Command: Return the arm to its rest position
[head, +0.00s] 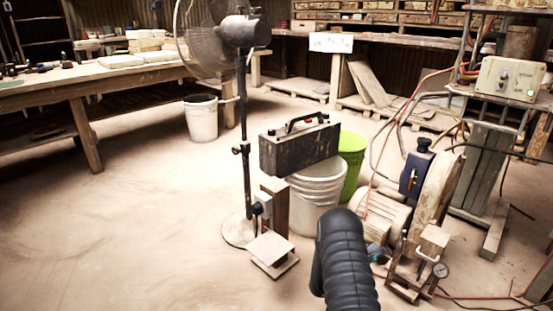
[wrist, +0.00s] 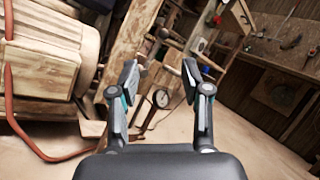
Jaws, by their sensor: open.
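My gripper (wrist: 160,82) shows in the wrist view with its two fingers spread apart and nothing between them. I cannot tell whether the arm touches anything.
A pedestal fan (head: 242,130) stands left of centre. Hoses and cables run around the press. A workbench (head: 80,85) is at the left. The floor at the lower left is clear.

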